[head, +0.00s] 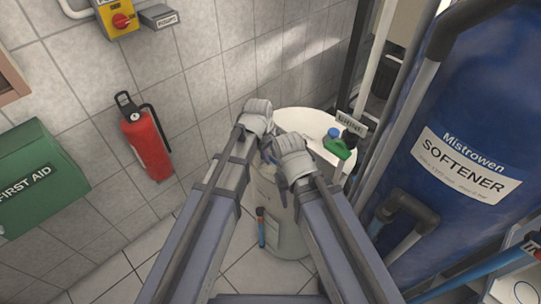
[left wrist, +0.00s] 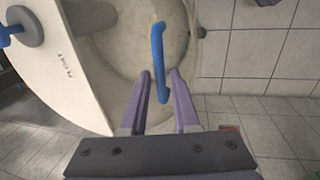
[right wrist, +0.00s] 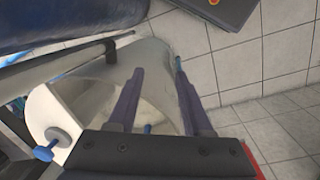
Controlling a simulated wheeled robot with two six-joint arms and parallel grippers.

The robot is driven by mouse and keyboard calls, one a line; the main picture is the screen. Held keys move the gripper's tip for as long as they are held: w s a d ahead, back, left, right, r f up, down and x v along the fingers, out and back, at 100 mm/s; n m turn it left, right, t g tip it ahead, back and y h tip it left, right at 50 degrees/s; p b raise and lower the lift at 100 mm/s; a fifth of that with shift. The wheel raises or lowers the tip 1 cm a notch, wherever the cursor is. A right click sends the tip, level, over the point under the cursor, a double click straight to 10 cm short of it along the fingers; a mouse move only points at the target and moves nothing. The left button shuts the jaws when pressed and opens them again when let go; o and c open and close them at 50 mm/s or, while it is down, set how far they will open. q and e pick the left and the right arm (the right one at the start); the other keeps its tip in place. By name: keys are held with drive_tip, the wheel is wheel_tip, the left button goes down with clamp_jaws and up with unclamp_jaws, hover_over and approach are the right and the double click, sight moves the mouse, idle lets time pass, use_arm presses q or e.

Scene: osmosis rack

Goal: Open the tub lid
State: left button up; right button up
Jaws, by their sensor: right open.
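The white tub (head: 290,238) stands in the corner, with a pale round top (head: 310,127). In the left wrist view a blue bar handle (left wrist: 157,45) stands in front of a round greyish area of the tub (left wrist: 115,35). My left gripper (left wrist: 161,74) is open, with the handle's near end between its fingers and a gap on each side. My right gripper (right wrist: 159,70) is open and empty above the tub's side. In the head view the wrists hide both sets of fingertips and part of the top; I cannot tell the lid's edge there.
A blue softener tank (head: 470,110) and pipes stand close on the right. A green object (head: 337,148) and a blue cap (head: 333,133) are on the tub top. A red extinguisher (head: 147,145) and green first aid box (head: 38,180) are on the left wall.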

use_arm(q)
clamp_jaws()
idle(1.1)
